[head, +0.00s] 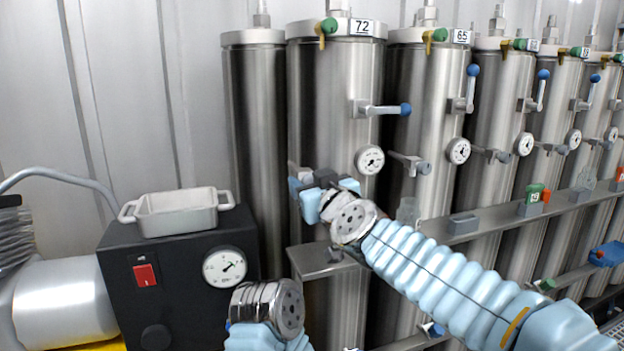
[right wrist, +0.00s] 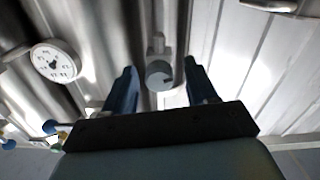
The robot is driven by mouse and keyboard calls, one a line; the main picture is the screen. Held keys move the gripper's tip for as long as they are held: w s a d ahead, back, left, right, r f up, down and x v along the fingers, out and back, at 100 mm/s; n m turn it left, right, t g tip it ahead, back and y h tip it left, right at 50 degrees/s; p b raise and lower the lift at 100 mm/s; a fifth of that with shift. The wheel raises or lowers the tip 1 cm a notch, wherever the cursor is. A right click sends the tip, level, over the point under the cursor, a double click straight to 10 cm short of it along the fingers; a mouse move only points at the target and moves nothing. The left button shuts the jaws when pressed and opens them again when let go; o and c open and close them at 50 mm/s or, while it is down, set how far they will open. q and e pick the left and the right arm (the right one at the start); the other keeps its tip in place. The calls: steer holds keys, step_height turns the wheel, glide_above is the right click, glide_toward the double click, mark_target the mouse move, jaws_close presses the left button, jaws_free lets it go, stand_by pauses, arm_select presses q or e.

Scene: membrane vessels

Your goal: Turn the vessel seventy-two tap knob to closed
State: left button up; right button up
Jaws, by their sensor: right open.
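Vessel seventy-two (head: 335,80) is a tall steel cylinder with a 72 label (head: 362,27) on its top. In the head view, my right gripper (head: 312,178) is in front of its left side, left of its round gauge (head: 369,159), and mostly hides its tap there. In the right wrist view, a grey round tap knob (right wrist: 159,75) with a dark notch sits between the two open fingers (right wrist: 160,88). I see no clear contact with either finger. My left wrist shows at the bottom of the head view, but its fingers do not show.
A horizontal lever with a blue ball (head: 405,109) sticks out above the gauge. A steel shelf (head: 325,262) runs below my right gripper. A black box (head: 180,270) with a white tray (head: 178,221) stands at left. More vessels (head: 425,90) stand close at right.

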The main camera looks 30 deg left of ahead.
steer(key=shift+c, duration=0.2)
steer(key=c, duration=1)
